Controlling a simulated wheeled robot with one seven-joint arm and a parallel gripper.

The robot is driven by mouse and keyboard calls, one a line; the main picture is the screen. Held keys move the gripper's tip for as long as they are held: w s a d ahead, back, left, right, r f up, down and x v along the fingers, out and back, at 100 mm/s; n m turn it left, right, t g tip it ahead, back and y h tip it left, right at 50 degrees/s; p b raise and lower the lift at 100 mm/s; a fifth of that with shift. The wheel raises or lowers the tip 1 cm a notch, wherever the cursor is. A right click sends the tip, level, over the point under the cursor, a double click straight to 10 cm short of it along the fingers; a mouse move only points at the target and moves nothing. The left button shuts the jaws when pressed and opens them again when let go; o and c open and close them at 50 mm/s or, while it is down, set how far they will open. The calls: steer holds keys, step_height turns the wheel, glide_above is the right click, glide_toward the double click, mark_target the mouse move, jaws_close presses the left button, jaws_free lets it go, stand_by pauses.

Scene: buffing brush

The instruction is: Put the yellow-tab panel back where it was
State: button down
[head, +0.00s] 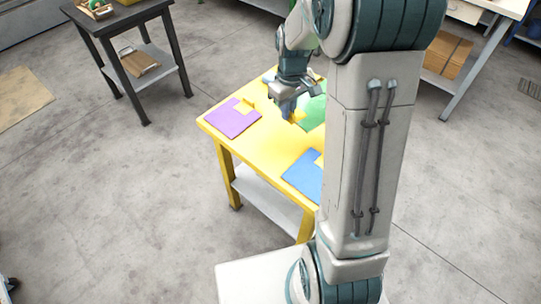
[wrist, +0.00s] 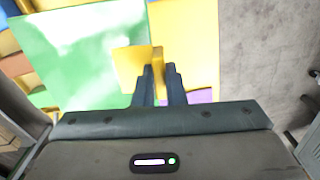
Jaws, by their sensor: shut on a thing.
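My gripper (head: 294,118) is over the yellow table (head: 262,140) in the head view. In the wrist view its two fingers (wrist: 162,72) are close together at a yellow tab (wrist: 131,68) on the edge of a green panel (wrist: 80,50), and they are shut on that tab. The green panel also shows in the head view (head: 315,112), partly hidden by my arm. I cannot tell whether it touches the table or is slightly raised. A purple panel (head: 231,120) lies on the table to the left. A blue panel (head: 302,175) lies nearer, partly hidden by my arm.
Bare yellow tabletop separates the purple and blue panels. A dark side table (head: 120,18) stands at the back left, with a board on its lower shelf. A bench (head: 480,12) with brown boxes (head: 447,57) below stands at the back right. The floor at left is open.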

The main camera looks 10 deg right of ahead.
steer(key=s+f+n+b, duration=0.2)
steer(key=s+b, duration=0.1)
steer(key=s, duration=0.2)
steer(key=w+a+f, duration=0.1)
steer(key=a+f, duration=0.1)
steer(key=a, duration=0.1)
steer(key=w+a+f, duration=0.1)
steer(key=a+f, duration=0.1)
steer(key=a, duration=0.2)
steer(key=w+a+f, duration=0.1)
steer(key=a+f, duration=0.1)
steer(key=a, duration=0.1)
steer(key=shift+w+a+f+b, duration=0.2)
steer(key=shift+w+f+b, duration=0.05)
steer(key=shift+f+b, duration=0.1)
steer(key=shift+a+f, duration=0.1)
steer(key=shift+f, duration=1.9)
steer(key=shift+b, duration=0.3)
steer(key=shift+f, duration=0.2)
steer(key=c, duration=1.5)
jaws_free()
